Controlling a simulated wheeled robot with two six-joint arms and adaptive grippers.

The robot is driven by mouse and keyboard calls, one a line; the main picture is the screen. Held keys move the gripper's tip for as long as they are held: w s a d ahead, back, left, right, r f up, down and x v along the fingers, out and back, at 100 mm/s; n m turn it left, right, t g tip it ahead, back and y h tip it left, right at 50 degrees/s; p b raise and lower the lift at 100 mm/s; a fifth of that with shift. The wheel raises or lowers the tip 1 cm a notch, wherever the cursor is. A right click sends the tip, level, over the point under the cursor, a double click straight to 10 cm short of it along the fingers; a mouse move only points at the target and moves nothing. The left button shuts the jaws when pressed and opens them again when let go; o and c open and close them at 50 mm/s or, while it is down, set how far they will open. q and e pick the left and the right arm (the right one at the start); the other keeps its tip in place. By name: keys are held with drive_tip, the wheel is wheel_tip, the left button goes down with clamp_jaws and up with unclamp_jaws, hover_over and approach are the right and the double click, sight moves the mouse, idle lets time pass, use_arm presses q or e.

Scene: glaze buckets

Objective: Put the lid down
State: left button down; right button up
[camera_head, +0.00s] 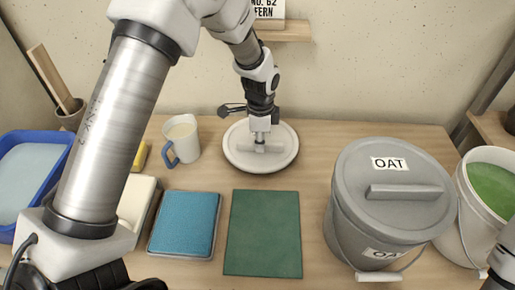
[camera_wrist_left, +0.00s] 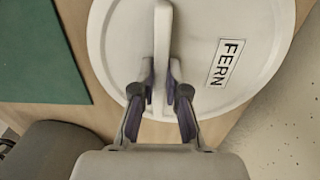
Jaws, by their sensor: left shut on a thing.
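The round white lid (camera_head: 237,153) is at the back of the table, behind the green mat; it carries a FERN label in the left wrist view (camera_wrist_left: 276,48). My left gripper (camera_head: 260,142) is above the lid and shut on its bar handle (camera_wrist_left: 162,45), with a finger on each side in the wrist view (camera_wrist_left: 165,88). The lid looks level, on the table or very close above it; I cannot tell which. My right gripper is out of view.
The green mat (camera_head: 263,234) is empty. A blue pad (camera_head: 185,224) and a mug (camera_head: 183,138) stand left. A grey OAT bucket (camera_head: 365,235) with its lid on and an open bucket of green glaze (camera_head: 491,188) stand right. A small shelf (camera_head: 285,31) is on the wall.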

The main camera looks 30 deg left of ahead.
use_arm(q)
drive_tip(key=shift+w+f+p, duration=0.1)
drive_tip(key=shift+f+p, duration=0.15)
drive_tip(key=shift+p, duration=0.05)
drive_tip(key=shift+a, duration=0.1)
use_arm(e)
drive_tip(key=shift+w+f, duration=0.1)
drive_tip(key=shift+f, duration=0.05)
use_arm(q)
drive_tip(key=c, duration=1.2)
unclamp_jaws()
drive_tip(key=shift+f, duration=0.15)
wheel_tip(320, 180, up, 12)
drive_tip(key=p, duration=0.2)
drive_tip(key=shift+r, duration=0.2)
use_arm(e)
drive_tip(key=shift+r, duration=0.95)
use_arm(q)
drive_tip(key=shift+f, duration=0.1)
